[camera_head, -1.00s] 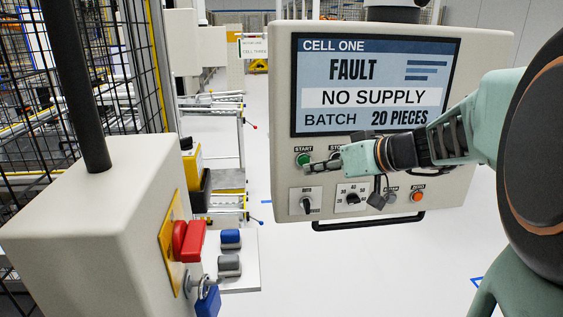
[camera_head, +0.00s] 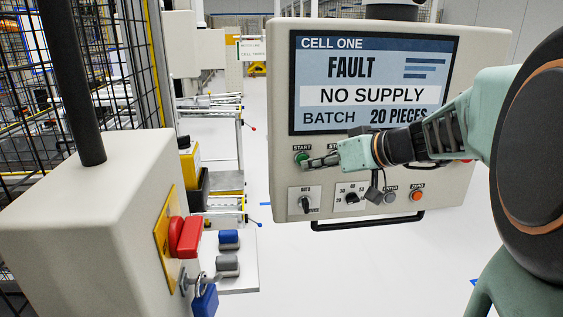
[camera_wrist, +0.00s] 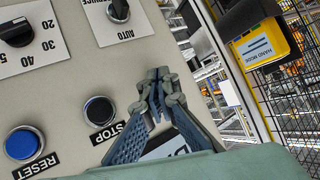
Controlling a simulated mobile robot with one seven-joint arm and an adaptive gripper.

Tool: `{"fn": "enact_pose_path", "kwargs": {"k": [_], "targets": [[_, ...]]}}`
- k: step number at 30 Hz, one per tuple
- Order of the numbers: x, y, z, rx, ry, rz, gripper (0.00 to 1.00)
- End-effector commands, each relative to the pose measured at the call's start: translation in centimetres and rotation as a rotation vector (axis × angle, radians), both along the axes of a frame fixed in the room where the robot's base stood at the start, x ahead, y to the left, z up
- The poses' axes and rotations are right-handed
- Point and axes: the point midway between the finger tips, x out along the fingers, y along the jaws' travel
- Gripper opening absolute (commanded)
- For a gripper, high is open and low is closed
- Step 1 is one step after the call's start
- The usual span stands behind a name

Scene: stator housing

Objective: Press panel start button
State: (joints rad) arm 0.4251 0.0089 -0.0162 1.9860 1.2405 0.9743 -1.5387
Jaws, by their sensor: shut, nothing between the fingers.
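The control panel (camera_head: 465,175) stands at the right in the head view. Its green START button (camera_head: 302,157) shows just left of my fingertips. My gripper (camera_head: 310,163) is shut and empty, and reaches in from the right in front of the panel's button row. In the wrist view my shut fingertips (camera_wrist: 160,82) cover the spot right of the black STOP button (camera_wrist: 99,111), and the START button is hidden there. I cannot tell whether the fingertips touch the button. The screen (camera_head: 372,90) reads CELL ONE, FAULT, NO SUPPLY, BATCH 20 PIECES.
A blue RESET button (camera_wrist: 22,144) and selector knobs (camera_head: 305,204) lie close to my gripper. An orange ZERO button (camera_head: 416,195) is lower right. A beige box (camera_head: 90,220) with a red switch (camera_head: 187,238) and blue padlock (camera_head: 206,301) stands at the left.

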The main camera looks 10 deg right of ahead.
Motion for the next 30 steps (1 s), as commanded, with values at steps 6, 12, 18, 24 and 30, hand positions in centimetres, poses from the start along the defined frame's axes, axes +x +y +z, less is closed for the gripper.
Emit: {"fn": "enact_pose_path", "kwargs": {"k": [6,12,18,24,30], "targets": [[0.1,0.0,-0.1,0.0,0.0,0.0,0.0],[0.3,0.0,-0.1,-0.001,0.001,0.0,0.0],[0.5,0.0,0.0,-0.001,0.0,0.001,0.0],[0.3,0.0,-0.1,-0.001,-0.001,0.0,0.0],[-0.6,0.0,-0.2,-0.001,-0.002,0.0,0.0]]}}
